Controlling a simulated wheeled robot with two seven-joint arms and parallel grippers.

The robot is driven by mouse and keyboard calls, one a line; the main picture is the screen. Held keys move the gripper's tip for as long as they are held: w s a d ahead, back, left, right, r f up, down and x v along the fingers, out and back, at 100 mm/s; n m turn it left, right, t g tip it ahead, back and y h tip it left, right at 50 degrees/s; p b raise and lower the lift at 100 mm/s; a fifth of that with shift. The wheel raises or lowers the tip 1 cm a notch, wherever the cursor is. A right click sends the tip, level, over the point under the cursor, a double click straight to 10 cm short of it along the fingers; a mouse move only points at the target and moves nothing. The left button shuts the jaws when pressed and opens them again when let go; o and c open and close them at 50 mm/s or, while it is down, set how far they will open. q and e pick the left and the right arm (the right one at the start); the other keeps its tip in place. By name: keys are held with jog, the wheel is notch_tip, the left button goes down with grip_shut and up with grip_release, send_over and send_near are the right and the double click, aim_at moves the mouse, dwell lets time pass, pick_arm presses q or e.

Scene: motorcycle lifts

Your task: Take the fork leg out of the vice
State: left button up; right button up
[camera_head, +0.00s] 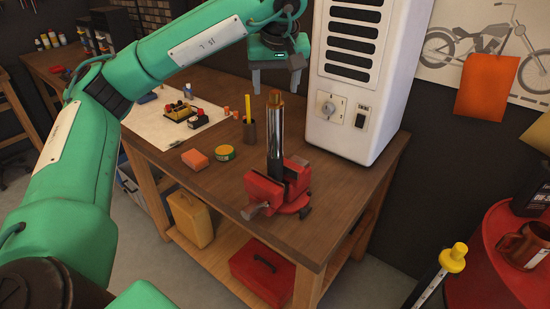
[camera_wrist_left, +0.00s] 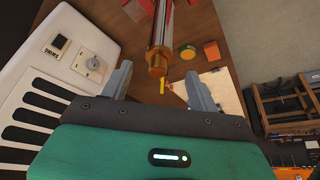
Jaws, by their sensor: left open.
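The fork leg (camera_head: 275,135), a dark and chrome tube with a copper-coloured cap, stands upright in the red vice (camera_head: 270,193) on the workbench. My left gripper (camera_head: 276,88) is open above the leg's top end, with its fingers pointing down. In the left wrist view the fork leg (camera_wrist_left: 160,40) shows with its capped end toward the gripper, and the two fingers (camera_wrist_left: 161,84) are spread apart with nothing between them. The cap appears close to the fingers but not gripped. My right gripper is not in view.
A white cabinet (camera_head: 355,125) stands close to the right of the leg. On the wooden bench (camera_head: 205,178) are a pencil cup (camera_head: 249,132), a round tin (camera_head: 225,153), an orange block (camera_head: 195,159) and a white sheet (camera_head: 165,125) with small parts. A red round table (camera_head: 490,270) is at right.

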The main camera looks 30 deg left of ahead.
aim_at(275, 94)
pick_arm(q)
jog(key=shift+x, duration=1.85)
jog(key=p+x, duration=0.1)
jog(key=x, duration=0.3)
jog(key=shift+f+p, duration=0.2)
jog(key=shift+p, duration=0.2)
jog(key=shift+w+a+f, duration=0.1)
jog(key=shift+w+f, duration=0.05)
jog(key=shift+f, duration=0.25)
grip_shut()
jog(key=shift+r, duration=0.15)
